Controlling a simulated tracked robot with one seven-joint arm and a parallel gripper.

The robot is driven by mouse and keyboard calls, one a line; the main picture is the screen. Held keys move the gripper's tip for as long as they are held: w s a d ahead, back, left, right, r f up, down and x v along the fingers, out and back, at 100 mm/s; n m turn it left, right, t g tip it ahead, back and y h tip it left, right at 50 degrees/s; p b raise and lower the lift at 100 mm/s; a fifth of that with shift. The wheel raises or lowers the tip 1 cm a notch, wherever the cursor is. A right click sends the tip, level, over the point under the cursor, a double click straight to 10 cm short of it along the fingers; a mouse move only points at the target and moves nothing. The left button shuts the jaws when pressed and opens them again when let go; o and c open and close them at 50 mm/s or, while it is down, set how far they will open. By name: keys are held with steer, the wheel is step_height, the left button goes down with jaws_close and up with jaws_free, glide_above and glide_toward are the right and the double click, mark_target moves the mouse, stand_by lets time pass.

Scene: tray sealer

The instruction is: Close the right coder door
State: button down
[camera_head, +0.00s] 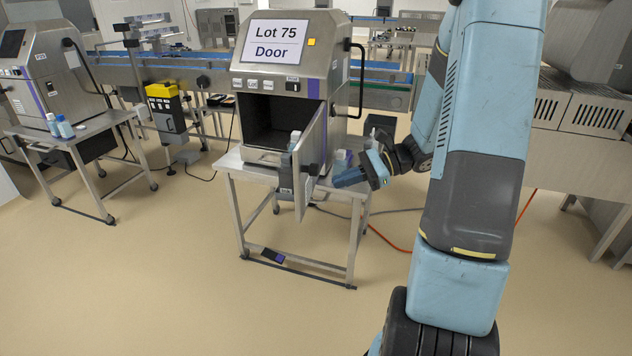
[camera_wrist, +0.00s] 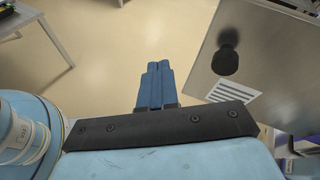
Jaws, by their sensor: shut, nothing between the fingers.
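The coder (camera_head: 291,75) labelled "Lot 75 Door" stands on a steel table, and its dark inside shows. Its steel door (camera_head: 311,160) is swung open toward the head camera, seen nearly edge-on. In the wrist view the door panel (camera_wrist: 277,62) fills the right side, with a black knob (camera_wrist: 226,58) and a white printed label (camera_wrist: 233,96). My gripper (camera_head: 340,180) is to the right of the door in the head view, at about the height of its lower part. In the wrist view its blue fingers (camera_wrist: 156,72) are together and empty, left of the door panel; I cannot tell whether they touch it.
The steel table (camera_head: 234,161) carries the coder, with small bottles (camera_head: 343,158) beside it. A second coder (camera_head: 50,70) stands on another table at the left. A conveyor (camera_head: 385,75) runs behind. The floor in front is clear.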

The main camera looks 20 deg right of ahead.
mark_target(304, 180)
steer(key=w+d+f+m+t+y, duration=0.2)
steer(key=w+d+f+m+t, duration=0.35)
steer(key=d+f+m, duration=0.2)
steer(key=shift+n+t, duration=0.25)
steer(key=shift+t, duration=0.2)
steer(key=x, duration=1.3)
steer(key=shift+s+a+r, duration=0.15)
steer(key=shift+s+a, duration=0.05)
